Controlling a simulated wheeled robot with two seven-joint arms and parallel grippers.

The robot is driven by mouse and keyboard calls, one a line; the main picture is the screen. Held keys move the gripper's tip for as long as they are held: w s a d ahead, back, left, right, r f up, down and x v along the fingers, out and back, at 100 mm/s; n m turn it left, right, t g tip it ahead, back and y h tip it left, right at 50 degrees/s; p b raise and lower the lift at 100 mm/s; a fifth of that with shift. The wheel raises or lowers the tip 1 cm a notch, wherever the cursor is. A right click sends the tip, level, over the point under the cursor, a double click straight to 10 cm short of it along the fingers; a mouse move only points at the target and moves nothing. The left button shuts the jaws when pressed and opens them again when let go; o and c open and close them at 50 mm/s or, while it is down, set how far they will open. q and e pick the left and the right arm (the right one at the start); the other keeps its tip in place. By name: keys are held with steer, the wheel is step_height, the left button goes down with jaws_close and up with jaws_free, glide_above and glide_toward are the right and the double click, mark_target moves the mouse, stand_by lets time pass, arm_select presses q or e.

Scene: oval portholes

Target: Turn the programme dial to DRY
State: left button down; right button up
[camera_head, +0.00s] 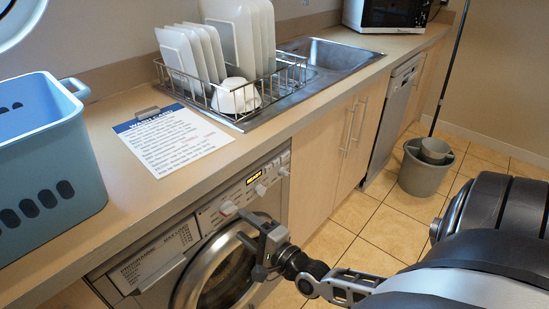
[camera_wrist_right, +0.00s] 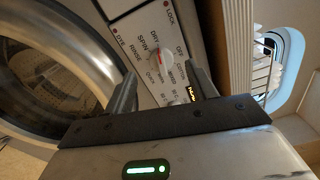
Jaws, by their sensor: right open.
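The washing machine (camera_head: 165,262) stands under the counter, with its control panel above the round door. A pale programme dial (camera_head: 228,207) sits on the panel, left of the lit yellow display. In the right wrist view the dial (camera_wrist_right: 166,62) shows a red mark amid printed words such as DRY, SPIN, RINSE and OFF. I cannot tell exactly which word the mark points at. My right gripper (camera_head: 252,243) is open and empty in front of the door, just below the dial. In the wrist view its fingers (camera_wrist_right: 162,82) stand on either side of the dial's lower part, apparently not touching it.
The round door (camera_head: 222,268) bulges out close to my right gripper. A blue basket (camera_head: 52,165), a printed card (camera_head: 175,138) and a dish rack (camera_head: 240,112) with plates stand on the counter. A grey bucket (camera_head: 420,175) stands on the tiled floor.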

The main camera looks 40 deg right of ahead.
steer(key=s, duration=1)
steer(key=shift+s+d, duration=0.2)
steer(key=shift+d, duration=0.25)
steer(key=a+f+n+g+y, duration=0.1)
steer(key=a+n+g+y, duration=0.4)
steer(key=a+n, duration=0.7)
steer(key=s+d+r+n+g+h, duration=0.2)
steer(key=s+n+g+h, duration=0.4)
steer(key=s+n+g, duration=0.3)
steer(key=w+a+f+t+y, duration=0.3)
steer(key=w+a+f+t, duration=0.1)
steer(key=w+a+t, duration=0.2)
steer(key=shift+w+f+n+t, duration=0.25)
steer(key=shift+w+n+t, duration=0.05)
